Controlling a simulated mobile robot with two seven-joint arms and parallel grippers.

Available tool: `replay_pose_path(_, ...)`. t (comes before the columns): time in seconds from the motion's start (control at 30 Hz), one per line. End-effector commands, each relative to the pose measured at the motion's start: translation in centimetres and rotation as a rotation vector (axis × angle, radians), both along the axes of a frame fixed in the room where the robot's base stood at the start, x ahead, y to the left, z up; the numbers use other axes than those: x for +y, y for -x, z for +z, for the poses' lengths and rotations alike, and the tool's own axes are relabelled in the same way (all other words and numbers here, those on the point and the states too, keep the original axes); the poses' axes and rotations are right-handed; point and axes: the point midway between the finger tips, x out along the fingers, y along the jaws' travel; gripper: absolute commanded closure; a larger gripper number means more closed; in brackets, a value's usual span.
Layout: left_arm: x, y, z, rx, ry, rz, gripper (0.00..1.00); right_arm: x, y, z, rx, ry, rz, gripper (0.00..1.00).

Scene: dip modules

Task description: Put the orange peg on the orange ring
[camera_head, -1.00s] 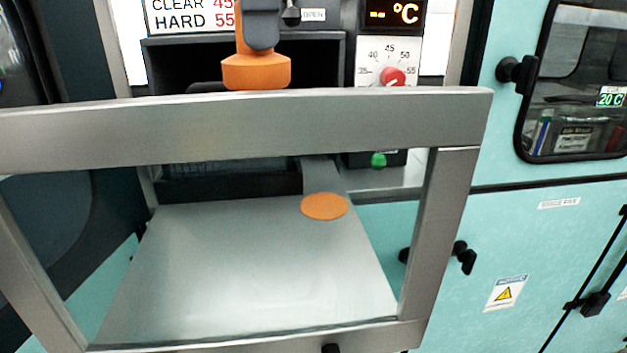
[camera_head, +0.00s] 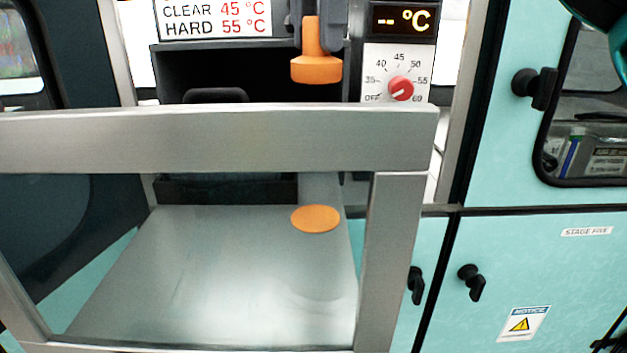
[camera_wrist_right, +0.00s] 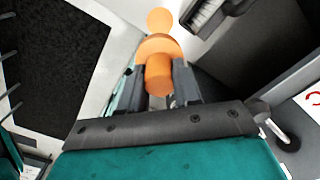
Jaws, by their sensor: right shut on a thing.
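The orange peg (camera_head: 316,68) is upright in the head view, with a narrow shaft above and a wide base below. My right gripper (camera_head: 318,38) is shut on its shaft from above. The orange ring (camera_head: 315,219) looks like a flat orange disc on a grey metal surface. The peg is straight above it in the head picture, clearly apart from it. The right wrist view shows the peg (camera_wrist_right: 158,72) between the fingers of the gripper (camera_wrist_right: 162,88), with the orange disc (camera_wrist_right: 160,20) beyond its base. My left gripper is not in view.
A dark recess (camera_head: 230,75) lies behind the peg. A panel with a red knob (camera_head: 400,88) stands to the right. The grey metal surface (camera_head: 210,270) around the disc is clear.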

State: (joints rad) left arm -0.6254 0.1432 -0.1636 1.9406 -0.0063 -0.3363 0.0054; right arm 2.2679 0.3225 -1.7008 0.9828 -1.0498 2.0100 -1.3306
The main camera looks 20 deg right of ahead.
Motion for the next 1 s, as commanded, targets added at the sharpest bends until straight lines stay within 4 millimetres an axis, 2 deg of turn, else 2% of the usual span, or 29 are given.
replay_pose_path(0.17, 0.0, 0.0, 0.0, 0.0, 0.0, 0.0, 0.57, -0.1, 0.0, -2.8, 0.002, -0.004, 0.004, 1.0)
replay_pose_path(0.3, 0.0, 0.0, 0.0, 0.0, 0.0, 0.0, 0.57, -0.1, 0.1, -5.7, 0.003, -0.004, 0.002, 1.0)
replay_pose_path(0.4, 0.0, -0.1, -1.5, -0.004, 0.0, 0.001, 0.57, 0.0, 0.1, -9.1, 0.003, -0.003, 0.001, 1.0)
replay_pose_path(0.6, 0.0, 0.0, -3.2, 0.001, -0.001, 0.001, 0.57, 0.0, 0.1, -13.6, 0.001, -0.003, 0.001, 1.0)
replay_pose_path(0.87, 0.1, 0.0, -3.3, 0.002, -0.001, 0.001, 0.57, 0.0, 0.0, -15.5, -0.002, -0.001, -0.002, 1.0)
replay_pose_path(1.0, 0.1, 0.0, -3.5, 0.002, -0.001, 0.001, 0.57, -0.1, 0.1, -17.2, 0.0, -0.001, -0.002, 1.0)
